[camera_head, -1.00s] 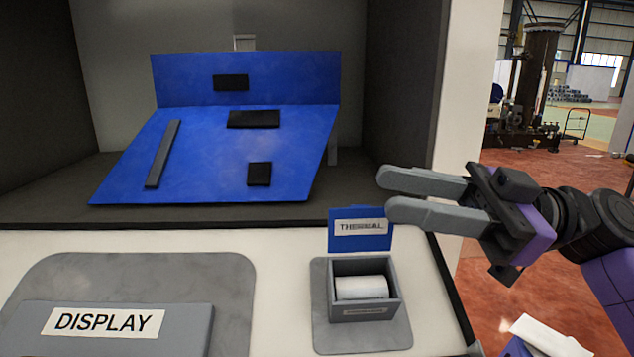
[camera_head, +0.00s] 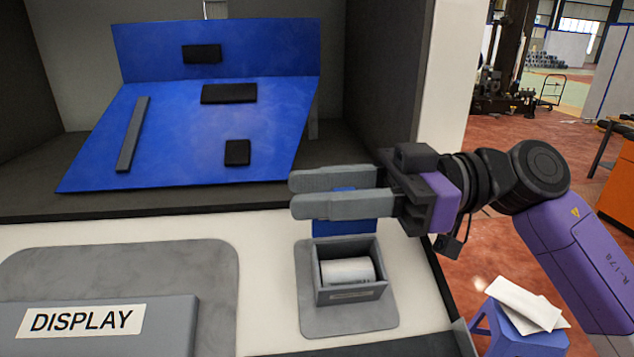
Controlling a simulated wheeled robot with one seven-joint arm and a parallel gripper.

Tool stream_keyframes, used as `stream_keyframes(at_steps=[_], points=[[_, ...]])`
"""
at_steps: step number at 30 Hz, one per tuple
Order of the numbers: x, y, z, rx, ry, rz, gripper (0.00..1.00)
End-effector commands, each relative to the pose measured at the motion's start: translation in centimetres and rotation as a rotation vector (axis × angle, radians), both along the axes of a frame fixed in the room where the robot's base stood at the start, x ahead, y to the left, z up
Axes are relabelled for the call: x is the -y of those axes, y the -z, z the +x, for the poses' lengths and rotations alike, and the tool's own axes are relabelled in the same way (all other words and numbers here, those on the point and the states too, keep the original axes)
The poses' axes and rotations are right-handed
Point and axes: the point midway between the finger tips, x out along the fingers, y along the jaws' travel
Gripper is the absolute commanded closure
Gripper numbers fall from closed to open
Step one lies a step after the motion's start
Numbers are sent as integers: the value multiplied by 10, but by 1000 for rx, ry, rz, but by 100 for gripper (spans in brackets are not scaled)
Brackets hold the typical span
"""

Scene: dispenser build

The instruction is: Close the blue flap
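The blue flap (camera_head: 340,228) stands upright at the back edge of a small grey box (camera_head: 350,292), so the box is open at the top. A white paper roll (camera_head: 347,271) lies inside the box. My gripper (camera_head: 291,194) reaches in from the right with its two grey fingers pointing left. The fingers are parted by a narrow gap and hold nothing that I can see.
A large blue panel (camera_head: 205,128) with black blocks sits in the dark recess behind. A grey block labelled DISPLAY (camera_head: 160,325) is at the front left. White counter (camera_head: 265,262) is bare between them. A blue stool (camera_head: 515,330) stands at the lower right.

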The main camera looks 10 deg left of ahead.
Motion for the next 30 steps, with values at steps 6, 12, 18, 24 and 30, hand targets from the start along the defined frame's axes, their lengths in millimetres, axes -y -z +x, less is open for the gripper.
stream_keyframes(at_steps=[6,12,18,24,30], points=[[-2,0,0,1,0,1,65],[-1,0,-1,1,0,0,92],[-1,0,0,1,1,0,100],[-1,0,0,4,1,1,100],[-1,0,0,9,1,3,100]])
